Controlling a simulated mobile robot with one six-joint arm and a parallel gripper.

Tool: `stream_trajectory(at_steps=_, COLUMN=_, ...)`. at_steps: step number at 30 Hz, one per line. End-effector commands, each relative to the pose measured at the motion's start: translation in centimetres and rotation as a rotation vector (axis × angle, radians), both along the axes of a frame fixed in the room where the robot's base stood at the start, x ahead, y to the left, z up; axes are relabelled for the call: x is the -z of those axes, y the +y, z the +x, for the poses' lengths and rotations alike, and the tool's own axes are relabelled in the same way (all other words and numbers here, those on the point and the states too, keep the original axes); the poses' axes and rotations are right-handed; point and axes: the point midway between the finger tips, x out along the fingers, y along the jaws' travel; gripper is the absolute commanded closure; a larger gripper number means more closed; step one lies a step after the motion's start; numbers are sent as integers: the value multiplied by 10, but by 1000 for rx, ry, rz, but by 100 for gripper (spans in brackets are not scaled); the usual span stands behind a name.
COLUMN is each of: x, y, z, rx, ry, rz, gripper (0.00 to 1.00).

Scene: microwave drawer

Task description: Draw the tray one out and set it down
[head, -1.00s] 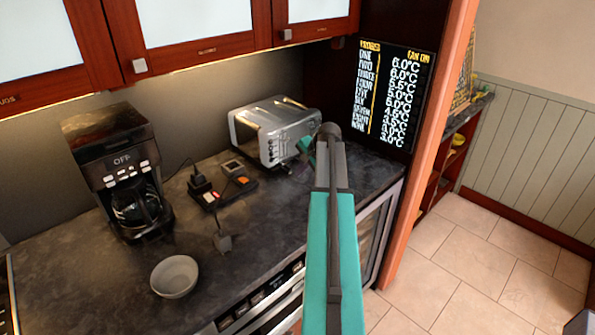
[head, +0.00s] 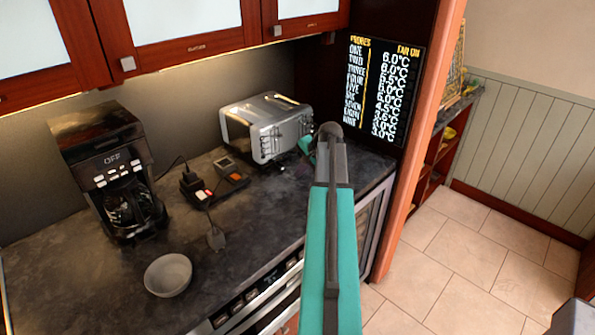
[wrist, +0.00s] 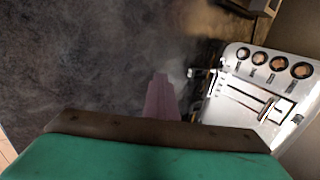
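No tray can be made out in either view. The silver toaster (head: 268,128) stands at the back of the dark counter in the head view. In the wrist view the toaster (wrist: 262,88) fills the right side, with round knobs, slots and a lever. My gripper (wrist: 160,98) shows in the wrist view as a narrow pinkish tip over bare dark counter, left of the toaster and apart from it in the picture. In the head view my arm hides most of the gripper beside the toaster's right end. Whether its fingers are apart is unclear.
A coffee maker (head: 105,170) and a grey bowl (head: 168,275) stand on the counter (head: 110,275) at left. A small dark device with coloured buttons (head: 205,193) lies left of the toaster. A temperature board (head: 386,88) hangs at right. Cabinets (head: 190,25) overhang the counter.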

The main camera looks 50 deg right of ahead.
Motion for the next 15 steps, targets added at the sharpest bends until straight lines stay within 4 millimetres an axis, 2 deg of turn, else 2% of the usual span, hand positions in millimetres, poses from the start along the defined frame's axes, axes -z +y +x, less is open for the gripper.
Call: stream_trajectory(at_steps=15, x=0, y=2, z=-20, rx=-1, ry=0, rz=0, gripper=100)
